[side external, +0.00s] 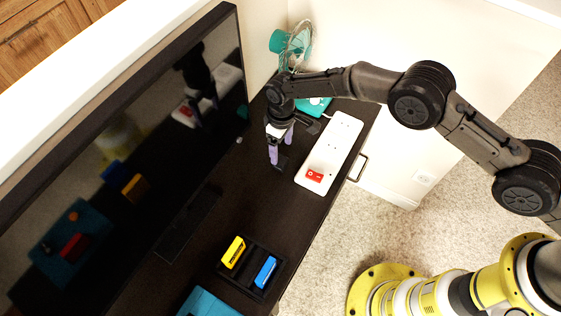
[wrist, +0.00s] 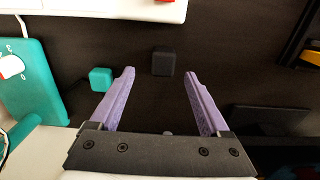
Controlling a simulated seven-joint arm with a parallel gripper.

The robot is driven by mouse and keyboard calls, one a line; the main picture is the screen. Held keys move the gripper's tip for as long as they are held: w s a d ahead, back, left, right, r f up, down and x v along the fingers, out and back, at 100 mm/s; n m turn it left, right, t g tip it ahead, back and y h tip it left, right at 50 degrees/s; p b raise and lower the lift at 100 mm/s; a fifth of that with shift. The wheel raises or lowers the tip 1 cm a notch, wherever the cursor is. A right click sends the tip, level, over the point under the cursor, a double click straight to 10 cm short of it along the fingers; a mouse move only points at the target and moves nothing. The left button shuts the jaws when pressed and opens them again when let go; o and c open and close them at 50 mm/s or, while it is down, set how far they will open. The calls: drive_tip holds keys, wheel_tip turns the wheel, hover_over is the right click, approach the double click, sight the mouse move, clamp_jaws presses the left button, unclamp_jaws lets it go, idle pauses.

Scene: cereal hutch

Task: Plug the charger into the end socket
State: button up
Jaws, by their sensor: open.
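A white power strip (side external: 332,150) with a red switch (side external: 314,176) at its near end lies on the dark desk; its edge shows at the top of the wrist view (wrist: 100,8). A small black block (wrist: 163,63), which looks like the charger, lies on the desk; it also shows in the side view (side external: 283,163), partly hidden by a finger. My gripper (side external: 281,152) is open, purple fingers pointing down, left of the strip. In the wrist view the block lies just beyond the gap between the fingertips (wrist: 160,76), apart from both.
A teal cube (wrist: 101,79) on a dark cable lies just left of my left finger. A teal box with a dial (wrist: 30,80) stands further left. A fan (side external: 295,45), monitor (side external: 130,150) and black tray (side external: 250,265) with yellow and blue items surround the desk space.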

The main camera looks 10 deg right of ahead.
sight(281, 159)
drive_tip(key=shift+f, duration=0.45)
drive_tip(key=shift+s+a+f, duration=0.1)
drive_tip(key=shift+f, duration=1.2)
drive_tip(key=shift+s+a+f, duration=0.1)
drive_tip(key=shift+f, duration=1.2)
clamp_jaws()
drive_tip(key=shift+r, duration=0.1)
